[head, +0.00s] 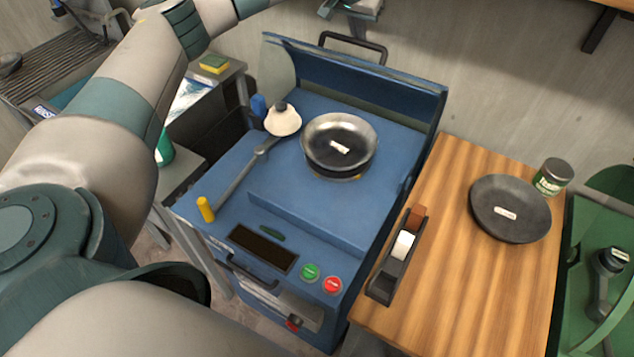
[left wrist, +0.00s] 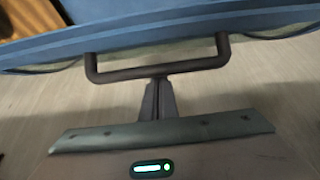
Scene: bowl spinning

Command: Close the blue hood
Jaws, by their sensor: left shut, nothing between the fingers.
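The blue hood (head: 350,75) stands raised at the back of the blue machine (head: 225,190). Its dark handle (head: 353,46) sticks out behind its top edge. In the left wrist view the hood (left wrist: 150,25) spans the top, with the handle (left wrist: 160,72) below it. My left gripper (head: 347,8) is at the top edge of the head view, beyond the handle. In the left wrist view its fingers (left wrist: 157,88) are shut and empty, with their tips close to the handle's bar; I cannot tell whether they touch. My right gripper is not in view.
Inside the machine are a metal pan (head: 335,135) and a white-topped item (head: 283,120). A wooden table (head: 440,300) on the right holds a dark plate (head: 510,215), a can (head: 553,177) and a tape dispenser (head: 395,265). A wall stands behind.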

